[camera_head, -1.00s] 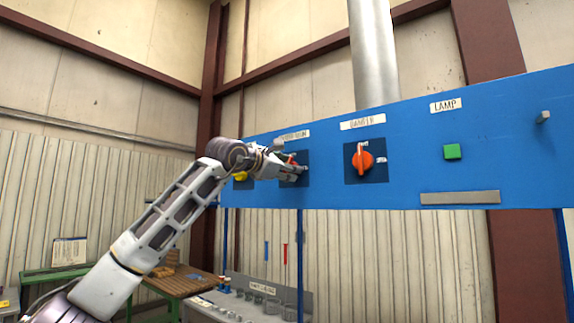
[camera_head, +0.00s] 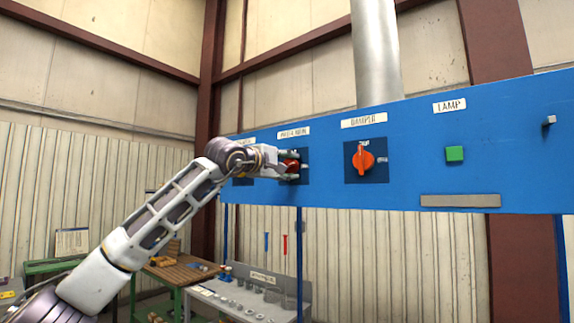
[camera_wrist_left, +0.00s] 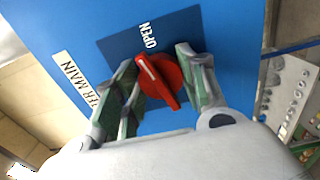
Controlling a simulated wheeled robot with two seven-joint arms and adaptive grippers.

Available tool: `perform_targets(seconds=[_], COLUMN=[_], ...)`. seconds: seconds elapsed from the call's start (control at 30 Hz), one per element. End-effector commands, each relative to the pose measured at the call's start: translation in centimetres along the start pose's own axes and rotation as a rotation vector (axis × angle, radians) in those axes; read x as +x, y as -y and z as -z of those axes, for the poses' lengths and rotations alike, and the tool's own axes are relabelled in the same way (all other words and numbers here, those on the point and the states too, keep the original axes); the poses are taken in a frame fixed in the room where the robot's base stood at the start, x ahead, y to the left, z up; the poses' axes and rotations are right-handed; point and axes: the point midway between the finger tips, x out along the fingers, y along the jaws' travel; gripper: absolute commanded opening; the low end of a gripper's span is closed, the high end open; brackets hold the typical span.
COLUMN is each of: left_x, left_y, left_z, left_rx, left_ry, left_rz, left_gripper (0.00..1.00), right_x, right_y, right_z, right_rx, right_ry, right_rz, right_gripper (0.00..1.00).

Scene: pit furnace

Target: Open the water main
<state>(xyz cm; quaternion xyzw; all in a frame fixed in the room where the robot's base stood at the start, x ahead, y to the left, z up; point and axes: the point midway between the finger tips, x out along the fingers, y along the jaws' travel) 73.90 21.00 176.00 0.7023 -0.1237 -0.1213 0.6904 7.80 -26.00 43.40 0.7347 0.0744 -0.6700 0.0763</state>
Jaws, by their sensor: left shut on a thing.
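The red water main knob (camera_wrist_left: 160,82) sits on a dark square plate on the blue panel. Its label (camera_wrist_left: 78,82) is partly covered by my finger in the left wrist view. The knob's white line lies at the end nearer that word. My left gripper (camera_wrist_left: 158,66) is shut on the knob, with a finger on each side of it. In the head view the knob (camera_head: 291,167) shows between the fingers of my left gripper (camera_head: 290,166). My right gripper is not in view.
To the right on the blue panel (camera_head: 470,130) are an orange damper knob (camera_head: 363,159), a green lamp button (camera_head: 454,153) and a grey strip (camera_head: 460,200). A grey bench (camera_head: 240,302) with small parts and a wooden table (camera_head: 180,276) stand below.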

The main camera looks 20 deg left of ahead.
Motion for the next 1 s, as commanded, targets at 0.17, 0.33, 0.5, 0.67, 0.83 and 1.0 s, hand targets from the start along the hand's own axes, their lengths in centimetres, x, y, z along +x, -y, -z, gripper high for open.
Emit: perform_targets(seconds=[0.17, 0.33, 0.5, 0.67, 0.83, 1.0], left_x=[0.05, 0.06, 0.08, 0.09, 0.1, 0.11], left_y=[0.15, 0.2, 0.26, 0.3, 0.33, 0.36], left_z=[-0.07, -0.09, -0.1, -0.1, -0.1, -0.1], left_rx=[0.12, 0.201, 0.246, 0.26, 0.262, 0.262], left_ry=[0.001, 0.002, 0.002, 0.002, 0.002, 0.002], left_rz=[0.003, 0.002, 0.003, 0.003, 0.004, 0.005], left_gripper=[0.17, 0.17, 0.17, 0.17, 0.17, 0.44], right_x=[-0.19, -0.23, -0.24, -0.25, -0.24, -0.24], right_y=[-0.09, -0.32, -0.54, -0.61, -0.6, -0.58], right_z=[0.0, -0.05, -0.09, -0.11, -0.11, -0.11], right_rx=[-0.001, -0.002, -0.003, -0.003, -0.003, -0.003], right_ry=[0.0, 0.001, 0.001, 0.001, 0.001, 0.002], right_rz=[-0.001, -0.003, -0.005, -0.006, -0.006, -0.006], right_gripper=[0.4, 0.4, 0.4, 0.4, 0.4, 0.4])
